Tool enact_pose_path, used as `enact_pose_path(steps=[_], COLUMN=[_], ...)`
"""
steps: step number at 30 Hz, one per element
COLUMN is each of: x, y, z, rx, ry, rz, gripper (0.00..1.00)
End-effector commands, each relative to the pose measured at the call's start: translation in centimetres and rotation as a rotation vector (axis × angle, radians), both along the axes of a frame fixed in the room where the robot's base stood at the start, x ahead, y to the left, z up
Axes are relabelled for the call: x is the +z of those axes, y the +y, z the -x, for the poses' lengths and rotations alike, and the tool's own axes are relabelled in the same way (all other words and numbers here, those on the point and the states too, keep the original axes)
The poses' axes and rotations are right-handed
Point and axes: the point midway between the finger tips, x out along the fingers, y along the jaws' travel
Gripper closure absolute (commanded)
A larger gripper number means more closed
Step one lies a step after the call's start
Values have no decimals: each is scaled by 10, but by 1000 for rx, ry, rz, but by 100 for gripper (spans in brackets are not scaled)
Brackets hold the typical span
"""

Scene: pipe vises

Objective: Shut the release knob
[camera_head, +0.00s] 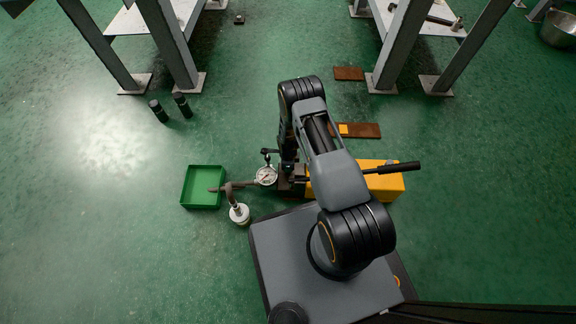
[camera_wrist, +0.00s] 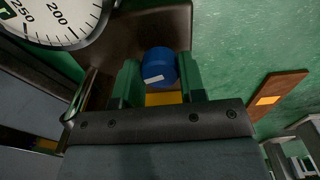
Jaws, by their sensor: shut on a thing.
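The release knob (camera_wrist: 161,66) is a blue round knob with a small white mark, seen end-on in the wrist view. My gripper (camera_wrist: 159,82) has its two green finger pads on either side of the knob and is shut on it. In the head view the knob is hidden under my arm. The yellow pump body (camera_head: 388,184) with its black handle (camera_head: 393,168) shows right of my arm. A round white pressure gauge (camera_head: 266,176) stands left of my gripper, and its dial also shows in the wrist view (camera_wrist: 52,18), close by.
A green open tray (camera_head: 186,188) lies left of the gauge. A pipe with a white round end (camera_head: 239,213) is near it. Brown plates (camera_head: 349,74) lie beyond the pump.

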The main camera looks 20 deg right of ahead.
Motion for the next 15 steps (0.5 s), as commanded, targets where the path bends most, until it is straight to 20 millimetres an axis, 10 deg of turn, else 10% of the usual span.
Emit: enact_pose_path(steps=[15], x=[0], y=[-1], z=[0], rx=[-247], ry=[1], rz=[1], gripper=[86])
